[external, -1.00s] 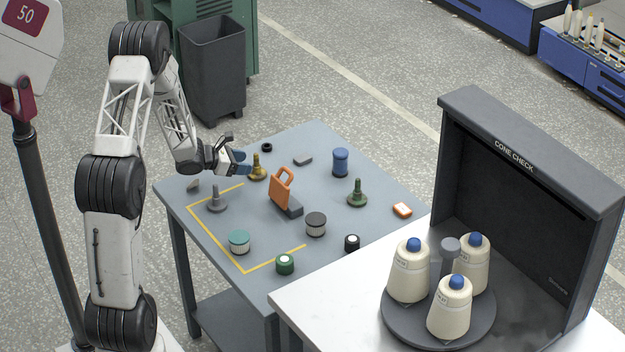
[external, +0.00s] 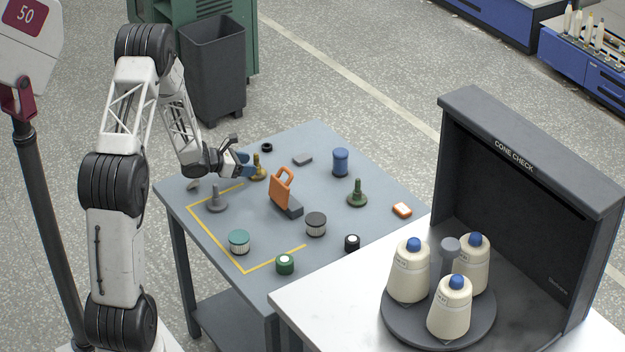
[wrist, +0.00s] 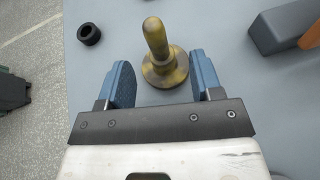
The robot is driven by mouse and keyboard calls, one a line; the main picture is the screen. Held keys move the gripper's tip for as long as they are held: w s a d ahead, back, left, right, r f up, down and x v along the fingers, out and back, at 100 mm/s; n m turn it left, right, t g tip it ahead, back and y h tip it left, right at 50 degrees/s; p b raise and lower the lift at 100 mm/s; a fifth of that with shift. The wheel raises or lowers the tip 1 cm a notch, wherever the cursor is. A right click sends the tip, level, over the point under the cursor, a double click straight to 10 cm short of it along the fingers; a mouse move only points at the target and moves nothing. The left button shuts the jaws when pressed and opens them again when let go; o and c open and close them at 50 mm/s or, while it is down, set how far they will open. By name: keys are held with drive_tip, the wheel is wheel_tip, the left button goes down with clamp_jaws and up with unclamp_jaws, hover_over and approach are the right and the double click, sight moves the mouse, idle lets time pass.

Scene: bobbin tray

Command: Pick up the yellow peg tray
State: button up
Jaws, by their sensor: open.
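The yellow peg tray (external: 258,172) is a round yellow-brown base with an upright peg, standing near the far left part of the grey-blue table. In the wrist view the yellow peg tray (wrist: 158,52) lies just ahead of and between the fingers, its base close to the right finger. My gripper (external: 250,165) is open, with blue finger pads, and reaches in low from the left. In the wrist view the gripper (wrist: 161,78) has its two fingers on either side of the tray's near edge and holds nothing. I cannot tell if a finger touches the tray.
A black ring (wrist: 89,34) lies left of the tray. An orange-handled dark block (external: 284,195) stands to its right. A grey peg piece (external: 214,200) and green peg piece (external: 357,193) stand on the table (external: 325,270). A blue spool (external: 340,162) is farther right.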

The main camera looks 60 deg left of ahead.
sight(261, 171)
drive_tip(key=shift+w, duration=0.1)
drive_tip(key=shift+x, duration=2.55)
drive_tip(key=shift+d+r, duration=0.1)
drive_tip(key=c, duration=1)
